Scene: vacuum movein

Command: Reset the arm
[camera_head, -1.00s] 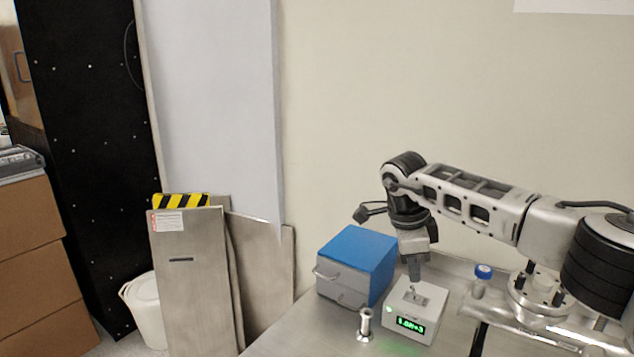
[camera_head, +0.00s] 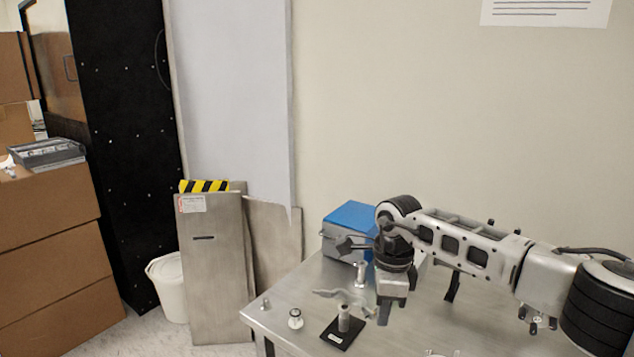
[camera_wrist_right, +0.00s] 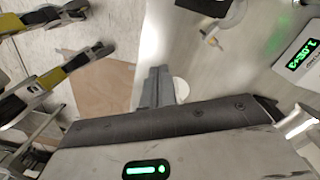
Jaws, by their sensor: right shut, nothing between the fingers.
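My right arm reaches in from the right in the head view. Its gripper (camera_head: 384,318) points down over the metal table (camera_head: 300,290), just right of a small black stand (camera_head: 341,335) with a grey post. I cannot tell how high it hangs above the table. In the right wrist view the fingers (camera_wrist_right: 157,86) are together with nothing between them. My left gripper is in neither view.
A blue-topped box (camera_head: 349,217) stands behind the gripper. A metal fitting (camera_head: 359,273) and a small round part (camera_head: 295,319) stand nearby. A display box with green digits (camera_wrist_right: 301,56) shows in the wrist view. Metal panels (camera_head: 212,270) lean left of the table.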

